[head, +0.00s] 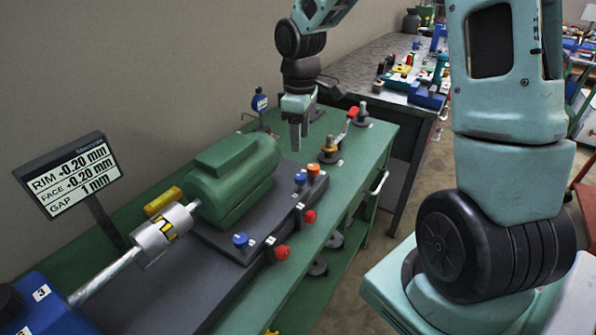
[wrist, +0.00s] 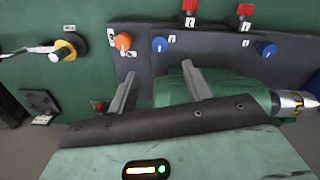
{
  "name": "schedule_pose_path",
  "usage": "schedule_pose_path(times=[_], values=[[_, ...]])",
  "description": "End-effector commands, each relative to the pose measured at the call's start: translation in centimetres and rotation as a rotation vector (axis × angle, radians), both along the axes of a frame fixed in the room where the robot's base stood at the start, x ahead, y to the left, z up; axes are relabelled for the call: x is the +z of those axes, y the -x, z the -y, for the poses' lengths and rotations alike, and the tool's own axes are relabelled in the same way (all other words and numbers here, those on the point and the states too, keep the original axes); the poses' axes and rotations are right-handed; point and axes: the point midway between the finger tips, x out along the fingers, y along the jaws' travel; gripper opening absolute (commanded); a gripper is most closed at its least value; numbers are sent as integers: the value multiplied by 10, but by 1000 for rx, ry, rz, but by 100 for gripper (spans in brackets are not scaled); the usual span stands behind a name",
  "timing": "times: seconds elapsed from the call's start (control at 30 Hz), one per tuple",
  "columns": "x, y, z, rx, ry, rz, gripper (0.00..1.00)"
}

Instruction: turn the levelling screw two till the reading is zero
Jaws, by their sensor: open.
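The display (head: 70,175) reads RIM +0.20 mm, FACE +0.20 mm and GAP 1 mm. The green motor (head: 235,175) sits on a dark base plate (head: 215,238). Blue knobs (head: 240,240), (head: 300,180), red knobs (head: 281,252), (head: 310,216) and an orange knob (head: 313,170) are on or beside this plate; their white tags are too small to read, so I cannot tell which is screw two. My gripper (head: 296,138) is open and empty above the motor's far end. In the wrist view its fingers (wrist: 160,70) are apart, with the orange knob (wrist: 122,41) and a blue knob (wrist: 160,44) beyond them.
A silver coupling (head: 163,232) and shaft join the motor to a blue unit (head: 45,305). Posts with yellow (head: 328,150) and red (head: 353,112) parts stand on the green bench (head: 355,170). The air above the knobs looks free.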

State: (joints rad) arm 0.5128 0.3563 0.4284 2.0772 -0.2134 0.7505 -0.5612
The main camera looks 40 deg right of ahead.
Motion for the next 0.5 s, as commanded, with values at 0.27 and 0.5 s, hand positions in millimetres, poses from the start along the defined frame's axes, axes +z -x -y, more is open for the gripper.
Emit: schedule_pose_path(times=[0.27,0.5], values=[[-61,1,-1,2,-2,-5,50],[-99,0,-1,0,0,-1,50]])
